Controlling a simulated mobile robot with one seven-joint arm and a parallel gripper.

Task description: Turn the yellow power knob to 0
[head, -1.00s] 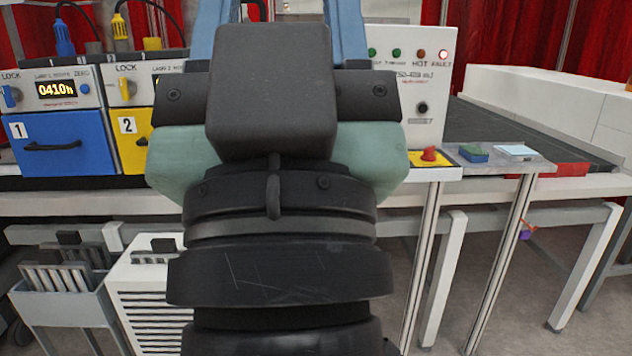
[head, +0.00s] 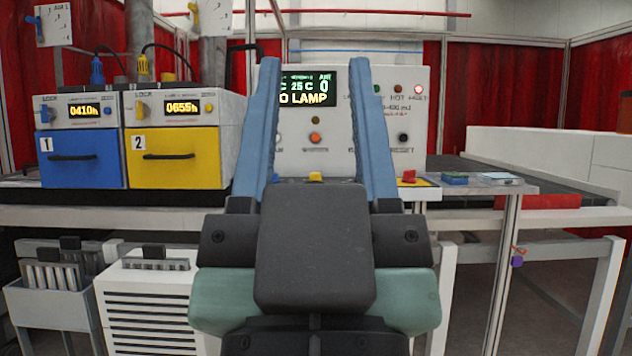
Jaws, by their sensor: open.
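A small yellow knob (head: 316,177) shows low at the front of the control panel, seen between my two fingers; I cannot read its label or its setting. The white control panel (head: 410,118) behind it has a dark display (head: 308,90) reading in part "25 C" and "0 LAMP". My gripper (head: 312,66) is open and empty, with its two long blue fingers pointing away from me and up in the picture. In the picture the fingers stand on either side of the knob, and its distance from them is unclear. My fingers hide parts of the panel.
A blue unit (head: 82,170) and a yellow unit (head: 178,172), with lock knobs and lit readouts, stand at the left. A red knob (head: 408,177) sits right of my fingers. A blue block (head: 454,179) lies beyond it.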

